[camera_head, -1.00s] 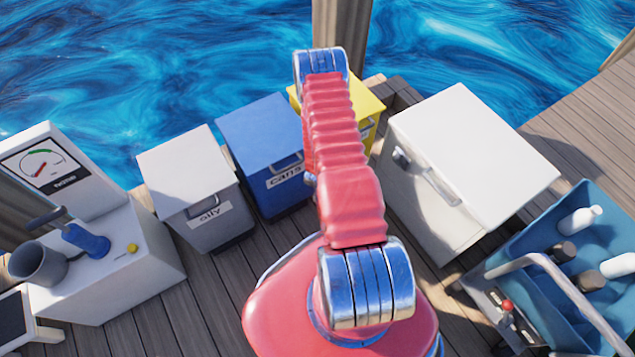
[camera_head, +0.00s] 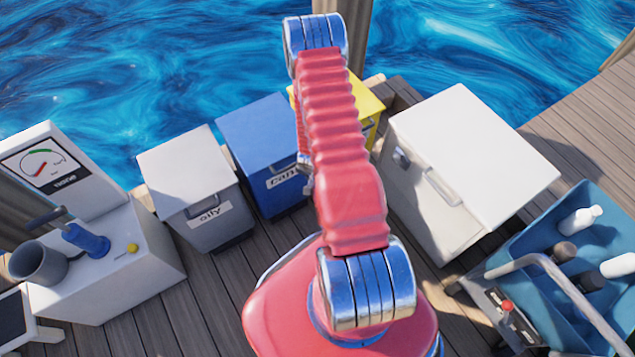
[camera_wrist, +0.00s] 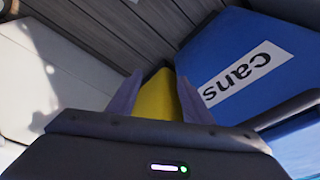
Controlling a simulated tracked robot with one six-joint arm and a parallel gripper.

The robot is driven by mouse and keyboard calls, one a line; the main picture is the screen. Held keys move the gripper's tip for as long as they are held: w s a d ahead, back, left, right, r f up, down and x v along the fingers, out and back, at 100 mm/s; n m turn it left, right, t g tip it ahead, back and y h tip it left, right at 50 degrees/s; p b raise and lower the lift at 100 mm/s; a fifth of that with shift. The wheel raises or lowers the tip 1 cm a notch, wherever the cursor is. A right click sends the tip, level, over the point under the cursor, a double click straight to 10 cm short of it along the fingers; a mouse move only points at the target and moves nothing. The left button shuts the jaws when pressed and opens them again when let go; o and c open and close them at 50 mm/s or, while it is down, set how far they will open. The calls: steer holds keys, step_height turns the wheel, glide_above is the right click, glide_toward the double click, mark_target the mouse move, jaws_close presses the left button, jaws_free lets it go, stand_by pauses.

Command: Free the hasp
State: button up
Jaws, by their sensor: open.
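A white box (camera_head: 475,160) stands right of my arm in the head view. A small dark metal fitting (camera_head: 402,158), which looks like the hasp, is on its near left face beside a pale handle (camera_head: 442,188). The fitting is too small to read closely. My gripper (camera_wrist: 158,98) shows in the wrist view with its two fingers apart and nothing held between them. A yellow bin (camera_wrist: 160,97) shows beyond the gap. A white surface (camera_wrist: 50,75), likely the box, fills the wrist view's left side; no hasp can be made out there.
A grey bin labelled oily (camera_head: 185,165), a blue bin labelled cans (camera_head: 262,125) and a yellow bin (camera_head: 370,105) line the dock edge before the water. A gauge cabinet (camera_head: 105,265) stands left. A blue crate (camera_head: 510,245) with bottles is at right.

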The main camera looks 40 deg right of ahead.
steer(key=shift+a+r, duration=0.1)
steer(key=shift+c, duration=0.3)
